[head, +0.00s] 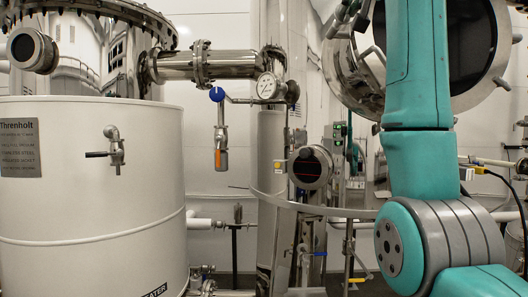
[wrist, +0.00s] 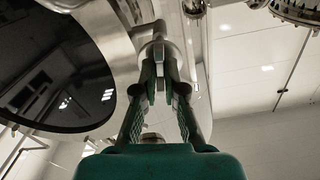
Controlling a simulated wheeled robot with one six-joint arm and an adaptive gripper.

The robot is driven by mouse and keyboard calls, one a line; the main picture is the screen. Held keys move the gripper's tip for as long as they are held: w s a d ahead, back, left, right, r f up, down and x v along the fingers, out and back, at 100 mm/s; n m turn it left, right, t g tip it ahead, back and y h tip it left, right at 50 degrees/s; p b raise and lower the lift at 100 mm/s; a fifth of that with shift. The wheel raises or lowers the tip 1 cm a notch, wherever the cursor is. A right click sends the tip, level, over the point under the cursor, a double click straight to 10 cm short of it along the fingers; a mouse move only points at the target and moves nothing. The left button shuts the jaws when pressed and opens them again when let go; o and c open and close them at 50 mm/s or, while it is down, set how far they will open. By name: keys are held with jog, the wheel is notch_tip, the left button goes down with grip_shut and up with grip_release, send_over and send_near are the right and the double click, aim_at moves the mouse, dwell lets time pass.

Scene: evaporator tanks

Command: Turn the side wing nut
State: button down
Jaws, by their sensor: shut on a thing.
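In the wrist view my gripper (wrist: 160,72) is closed around a grey metal piece, the side wing nut (wrist: 159,50), at the edge of a round steel cover. One finger lies on each side of it. The fingers hide most of its shape, so I cannot tell its angle. The cover's dark round glass (wrist: 50,75) fills the left of the wrist view. In the head view the round steel hatch (head: 352,75) is at upper right, partly behind my teal arm. My gripper and the nut cannot be made out there.
A white tank (head: 85,220) with a small tap (head: 115,150) stands at left. A pale wall is open at right in the wrist view.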

jog(key=shift+f, duration=0.1)
jog(key=shift+n, duration=1.1)
jog(key=shift+n, duration=1.2)
jog(key=shift+n, duration=0.8)
jog(key=c, duration=1.2)
grip_release()
jog(key=shift+s, duration=0.1)
